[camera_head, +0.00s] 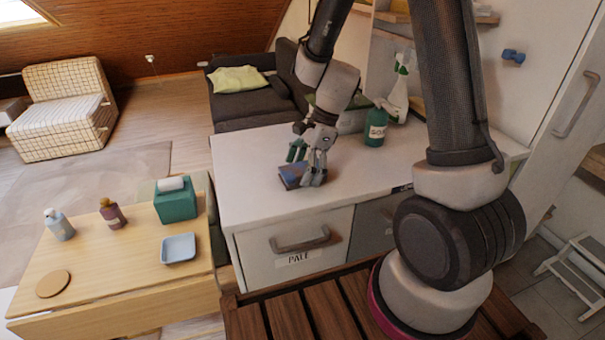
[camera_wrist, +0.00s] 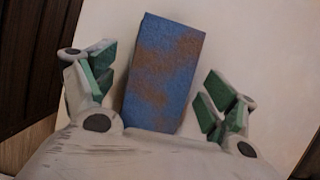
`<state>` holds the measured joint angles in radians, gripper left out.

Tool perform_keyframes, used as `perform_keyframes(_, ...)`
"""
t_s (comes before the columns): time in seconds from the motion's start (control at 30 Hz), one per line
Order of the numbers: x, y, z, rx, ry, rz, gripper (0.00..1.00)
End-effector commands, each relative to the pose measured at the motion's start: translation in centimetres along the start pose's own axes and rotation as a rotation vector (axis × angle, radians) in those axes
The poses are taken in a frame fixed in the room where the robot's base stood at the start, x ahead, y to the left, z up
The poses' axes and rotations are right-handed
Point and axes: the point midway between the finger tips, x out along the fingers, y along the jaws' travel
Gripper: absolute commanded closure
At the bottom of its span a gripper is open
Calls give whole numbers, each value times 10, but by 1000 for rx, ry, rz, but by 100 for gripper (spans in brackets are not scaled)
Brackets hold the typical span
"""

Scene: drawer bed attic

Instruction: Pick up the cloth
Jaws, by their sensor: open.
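The cloth (camera_head: 290,177) looks like a flat, folded blue rectangle with brownish patches. It lies on the white counter (camera_head: 245,190) near its front edge. My gripper (camera_head: 309,167) is over the counter at the cloth, fingers pointing down, and partly covers it in the head view. In the wrist view the cloth (camera_wrist: 165,72) lies between the two spread, green-padded fingers of my gripper (camera_wrist: 160,82). There is a gap on each side, and its near end is hidden by the gripper body. The gripper is open and holds nothing.
A green soap bottle (camera_head: 376,127) and a white spray bottle (camera_head: 398,90) stand behind my gripper on the counter. A drawer handle (camera_head: 300,240) sticks out below. A wooden table (camera_head: 110,265) at left holds a green tissue box (camera_head: 175,203) and a blue tray (camera_head: 179,248).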

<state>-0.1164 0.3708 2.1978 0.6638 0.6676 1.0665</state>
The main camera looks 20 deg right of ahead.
Motion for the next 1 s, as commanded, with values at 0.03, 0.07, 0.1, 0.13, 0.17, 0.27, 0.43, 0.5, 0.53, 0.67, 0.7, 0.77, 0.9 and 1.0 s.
perform_keyframes(0.03, 2, 0, 0, 0, 0, 0, 14)
perform_keyframes(0.07, 2, 0, 0, 0, 0, -1, 14)
perform_keyframes(0.1, 2, 0, 0, 0, 0, -1, 14)
perform_keyframes(0.13, 2, 0, 0, 0, 0, -1, 14)
perform_keyframes(0.17, 2, 0, 0, 0, 0, -1, 14)
perform_keyframes(0.27, 2, 0, 0, 0, 0, -1, 23)
perform_keyframes(0.43, 1, 0, 0, -1, 0, -1, 54)
perform_keyframes(0.5, 1, 0, 0, -1, 0, -1, 63)
perform_keyframes(0.53, 1, 0, 0, 0, 0, -1, 63)
perform_keyframes(0.67, 1, 0, 0, -1, 0, -1, 63)
perform_keyframes(0.7, 1, 0, 0, -1, 0, -1, 63)
perform_keyframes(0.77, 0, 0, 1, -1, 0, -1, 63)
perform_keyframes(0.9, -13, -1, 6, -3, -1, -5, 63)
perform_keyframes(1.0, -32, -1, 14, -4, -1, -6, 63)
